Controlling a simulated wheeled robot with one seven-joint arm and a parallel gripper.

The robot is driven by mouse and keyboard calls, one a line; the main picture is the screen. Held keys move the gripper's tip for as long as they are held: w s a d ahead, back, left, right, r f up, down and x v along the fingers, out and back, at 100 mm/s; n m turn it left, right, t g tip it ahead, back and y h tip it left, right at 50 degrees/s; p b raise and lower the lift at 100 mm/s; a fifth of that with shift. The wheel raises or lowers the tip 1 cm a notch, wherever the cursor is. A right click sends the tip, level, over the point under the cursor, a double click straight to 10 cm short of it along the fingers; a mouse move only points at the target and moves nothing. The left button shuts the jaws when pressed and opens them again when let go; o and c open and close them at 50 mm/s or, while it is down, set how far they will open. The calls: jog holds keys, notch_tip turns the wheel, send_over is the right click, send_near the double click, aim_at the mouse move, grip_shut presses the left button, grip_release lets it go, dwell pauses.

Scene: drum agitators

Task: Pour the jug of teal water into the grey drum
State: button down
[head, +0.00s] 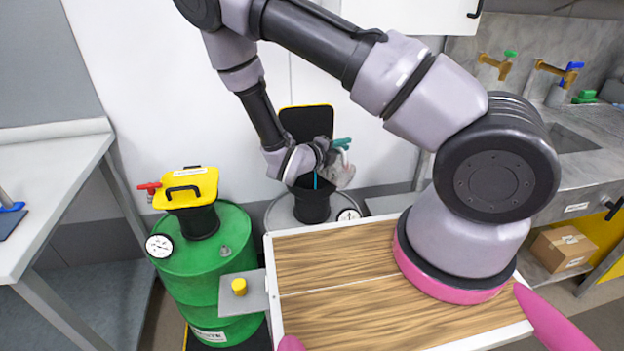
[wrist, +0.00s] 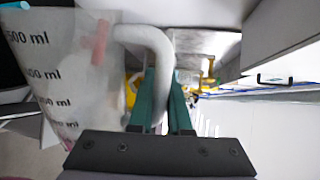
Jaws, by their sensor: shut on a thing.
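The grey drum (head: 279,216) stands at the back centre. Its black funnel (head: 312,208) is open, and the yellow-edged black lid (head: 307,122) is raised behind it. The translucent jug (head: 338,174) is tipped over the funnel, partly hidden by my arm. A thin teal streak (head: 315,180) shows at the funnel mouth. In the wrist view the jug (wrist: 70,75) has ml marks, and no teal shows through its visible wall. The teal fingers of my gripper (head: 341,143) are shut on the jug's white handle (wrist: 153,45); my gripper also shows in the wrist view (wrist: 163,85).
A green drum (head: 190,270) with a shut yellow lid (head: 187,188) stands to the left. A wooden-topped surface (head: 340,295) lies in front of the grey drum. A pale bench (head: 45,165) is at far left. A sink counter with taps (head: 500,66) is at right.

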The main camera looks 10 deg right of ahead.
aim_at(354, 166)
jog(key=shift+r, duration=0.1)
jog(key=s+d+m, duration=0.1)
jog(key=s+f+m, duration=0.1)
jog(key=s+d, duration=0.1)
jog(key=shift+s+d+f+m+t, duration=0.35)
jog(key=shift+s+m+t, duration=0.05)
jog(key=s+d+f+m+t+b, duration=0.1)
jog(key=s+d+f+m, duration=0.1)
jog(key=f+m, duration=0.3)
jog(key=s+d+f+m+t+b, duration=0.1)
jog(key=s+d+f+m+t, duration=0.1)
jog(key=s+f+m, duration=0.2)
jog(key=shift+s+d+f+m, duration=0.25)
jog(key=shift+f+m, duration=0.65)
jog(key=shift+m, duration=0.7)
